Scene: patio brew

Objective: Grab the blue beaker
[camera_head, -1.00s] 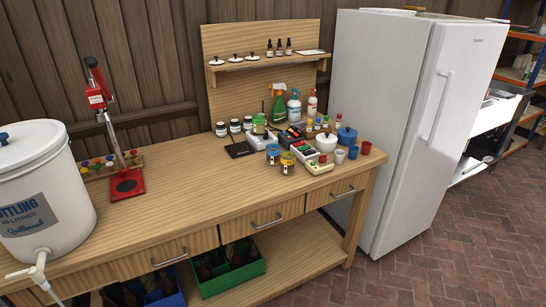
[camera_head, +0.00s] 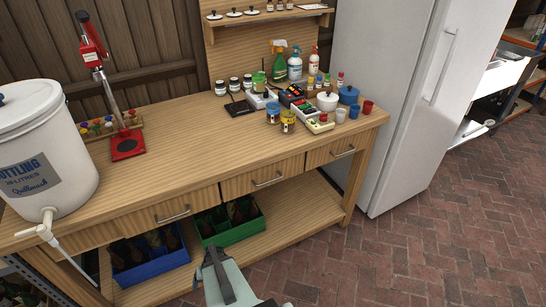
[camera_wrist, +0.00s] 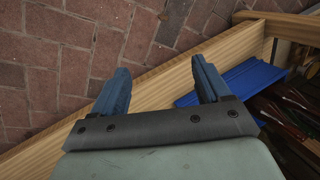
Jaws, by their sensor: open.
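A small blue beaker (camera_head: 354,112) stands on the right end of the wooden bench (camera_head: 160,180), between a pale grey cup (camera_head: 341,115) and a red cup (camera_head: 368,106). My gripper (camera_wrist: 160,75) shows in the wrist view with its two blue fingers apart and nothing between them. It points down toward the brick floor and the lower shelf's edge. In the head view my arm's end is low at the bottom, in front of the bench and well below the beaker. The beaker is not in the wrist view.
A blue crate (camera_head: 150,268) and a green crate (camera_head: 232,234) hold bottles on the lower shelf. The fridge (camera_head: 385,100) stands right.

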